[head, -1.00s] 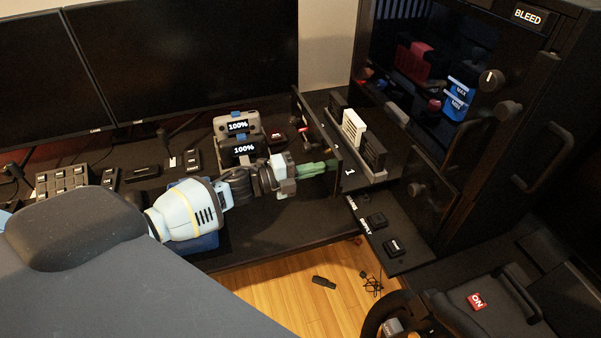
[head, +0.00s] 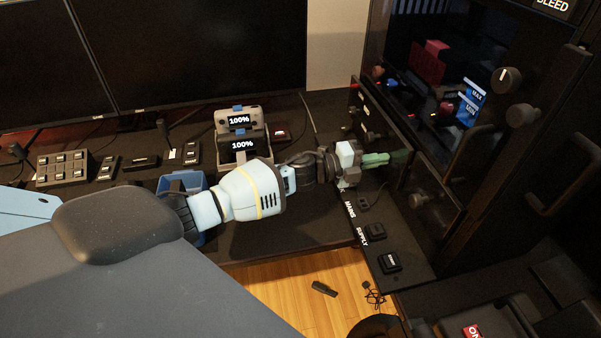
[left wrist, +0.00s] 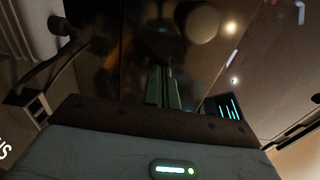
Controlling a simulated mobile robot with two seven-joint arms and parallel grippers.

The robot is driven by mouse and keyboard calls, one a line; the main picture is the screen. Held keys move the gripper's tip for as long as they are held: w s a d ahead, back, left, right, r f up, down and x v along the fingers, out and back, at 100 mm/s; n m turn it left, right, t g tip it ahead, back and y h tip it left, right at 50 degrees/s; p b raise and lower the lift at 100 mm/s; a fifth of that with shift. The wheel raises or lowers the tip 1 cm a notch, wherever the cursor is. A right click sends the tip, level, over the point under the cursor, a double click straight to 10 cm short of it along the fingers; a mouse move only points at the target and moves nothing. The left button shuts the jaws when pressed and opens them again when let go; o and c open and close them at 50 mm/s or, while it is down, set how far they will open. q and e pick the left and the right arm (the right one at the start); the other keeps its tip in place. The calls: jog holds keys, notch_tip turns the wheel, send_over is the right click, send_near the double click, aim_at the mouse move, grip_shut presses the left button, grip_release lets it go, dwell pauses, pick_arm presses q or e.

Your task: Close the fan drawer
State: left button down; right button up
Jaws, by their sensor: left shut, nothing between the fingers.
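The fan drawer's dark front panel (head: 382,112) is at the left side of the black cabinet (head: 470,150) in the head view. In the left wrist view the fingers (left wrist: 165,88) are together before a dark glossy surface; contact is unclear. My right gripper is not in view.
Two 100% displays (head: 240,133) stand on the desk behind my left arm. Knobs (head: 508,78) protrude from the cabinet. A switch strip (head: 385,245) lies below my gripper. A blue bin (head: 182,182) is by my forearm. Monitors (head: 190,50) line the back.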

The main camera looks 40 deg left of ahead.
pick_arm(q)
jog(key=shift+w+d+r, duration=0.15)
jog(key=shift+w+d, duration=0.35)
jog(key=shift+w, duration=0.05)
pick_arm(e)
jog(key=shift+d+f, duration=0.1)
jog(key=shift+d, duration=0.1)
pick_arm(q)
jog(key=shift+r, duration=0.15)
